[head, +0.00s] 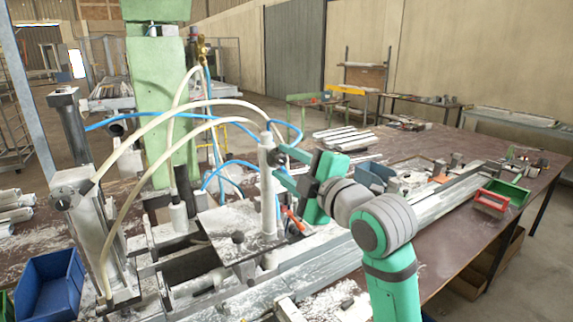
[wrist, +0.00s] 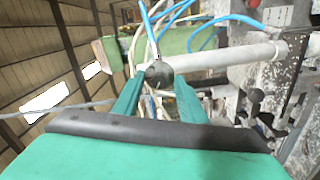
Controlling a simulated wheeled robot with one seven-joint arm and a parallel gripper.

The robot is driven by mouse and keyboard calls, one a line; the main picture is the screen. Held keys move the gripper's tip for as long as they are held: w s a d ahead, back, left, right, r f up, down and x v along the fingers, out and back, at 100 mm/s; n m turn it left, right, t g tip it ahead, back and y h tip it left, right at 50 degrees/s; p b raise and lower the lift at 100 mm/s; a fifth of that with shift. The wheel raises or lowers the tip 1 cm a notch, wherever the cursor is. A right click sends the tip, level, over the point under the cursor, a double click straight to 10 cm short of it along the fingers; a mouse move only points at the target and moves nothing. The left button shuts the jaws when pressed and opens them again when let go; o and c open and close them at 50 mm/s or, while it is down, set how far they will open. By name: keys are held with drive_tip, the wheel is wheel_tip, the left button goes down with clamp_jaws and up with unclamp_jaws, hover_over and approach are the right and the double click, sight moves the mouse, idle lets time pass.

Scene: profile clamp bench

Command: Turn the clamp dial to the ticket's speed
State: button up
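The clamp dial is a small dark round knob (wrist: 159,74) on the side of a pale upright cylinder (head: 267,185). In the wrist view the cylinder (wrist: 225,56) runs sideways. My gripper (head: 279,162) is at the knob, and in the wrist view its two green fingers (wrist: 158,86) stand apart, one on each side of it. A narrow gap seems to show beside the knob; I cannot tell whether either finger touches it. No marks on the dial can be read. I cannot make out a readable ticket; a blank-looking white plate (wrist: 277,16) shows at the top of the wrist view.
Blue and cream hoses (head: 190,103) arch around the cylinder and the green machine column (head: 160,90). Metal profiles (head: 440,203) lie along the brown bench. A blue bin (head: 50,285) is at lower left, and a green tray (head: 507,192) with a red-handled piece is at right.

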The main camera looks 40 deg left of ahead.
drive_tip(key=shift+d, duration=0.1)
drive_tip(key=v, duration=1)
drive_tip(key=shift+s+d, duration=0.15)
drive_tip(key=shift+d, duration=0.1)
